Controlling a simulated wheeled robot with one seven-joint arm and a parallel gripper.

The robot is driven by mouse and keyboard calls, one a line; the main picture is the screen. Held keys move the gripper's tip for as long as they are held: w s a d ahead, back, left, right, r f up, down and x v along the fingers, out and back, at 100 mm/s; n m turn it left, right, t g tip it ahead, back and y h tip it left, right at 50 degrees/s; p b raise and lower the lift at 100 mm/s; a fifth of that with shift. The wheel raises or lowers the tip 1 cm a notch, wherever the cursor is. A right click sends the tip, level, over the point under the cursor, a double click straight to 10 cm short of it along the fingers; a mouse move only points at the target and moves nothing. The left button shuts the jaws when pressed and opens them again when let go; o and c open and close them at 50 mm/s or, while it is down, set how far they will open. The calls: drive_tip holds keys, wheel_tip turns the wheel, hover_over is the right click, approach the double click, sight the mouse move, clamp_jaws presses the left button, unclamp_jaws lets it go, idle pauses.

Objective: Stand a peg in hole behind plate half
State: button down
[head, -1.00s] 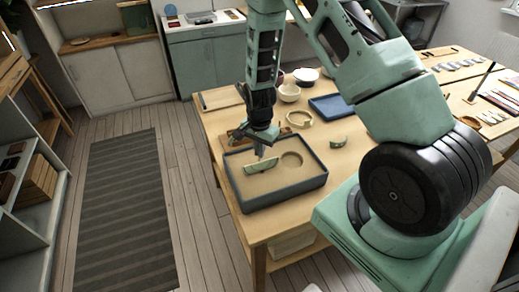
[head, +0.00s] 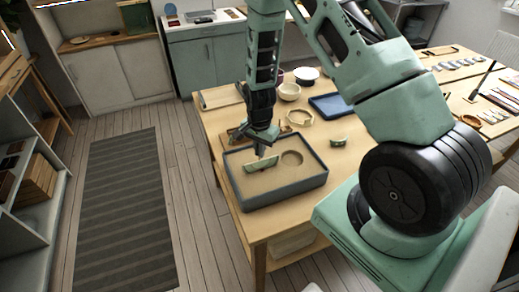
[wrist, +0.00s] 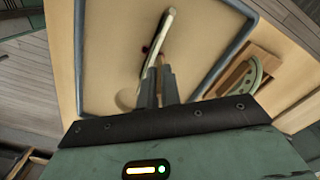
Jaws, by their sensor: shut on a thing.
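The plate half (head: 262,163), pale green, stands on edge in the sand of the grey-rimmed tray (head: 285,195). The wrist view shows this plate half (wrist: 168,22) edge-on as a thin curved strip. My gripper (head: 262,152) is low over the tray, just behind the plate half. In the wrist view my gripper (wrist: 160,75) has its fingers close together beside the plate half, shut on a slim peg (wrist: 161,62) that is mostly hidden between them. Whether the peg touches the sand, and its hole, cannot be seen. A small dark red spot shows at the plate half's near side.
A round impression (head: 292,158) marks the sand right of the plate half. A wooden holder (wrist: 240,72) stands beside the tray. A tan ring (head: 300,117), a green shard (head: 339,141), bowls (head: 289,92) and a blue tray (head: 331,106) occupy the table.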

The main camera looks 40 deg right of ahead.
drive_tip(key=shift+f+b, duration=0.45)
drive_tip(key=shift+f, duration=0.1)
idle(0.5)
idle(0.4)
drive_tip(key=c, duration=1.1)
unclamp_jaws()
drive_tip(key=shift+r+p, duration=2.25)
drive_tip(key=shift+r, duration=0.8)
